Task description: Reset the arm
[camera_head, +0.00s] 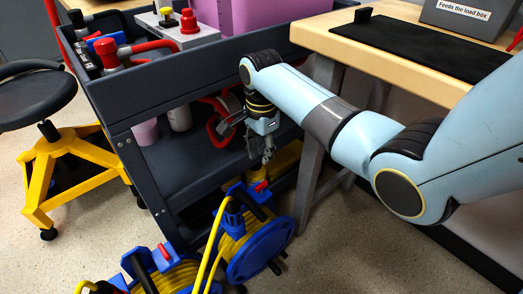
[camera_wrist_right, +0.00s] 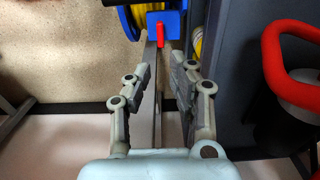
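My right arm comes in from the right in the head view and bends down at the wrist. My right gripper (camera_head: 264,158) hangs in front of the dark grey cart, near the bench's leg. In the right wrist view the two fingers of my right gripper (camera_wrist_right: 160,75) stand apart with nothing between them. A table leg or bar and a cable reel show beyond the gap. My left arm and gripper are not in either view.
The dark grey cart (camera_head: 108,97) carries a purple bin (camera_head: 265,14) and red-handled tools. Cable reels (camera_head: 258,245) stand on the floor below my gripper. A wooden bench (camera_head: 420,84) with a black mat (camera_head: 425,45) is at right. A yellow-legged stool (camera_head: 38,180) stands left.

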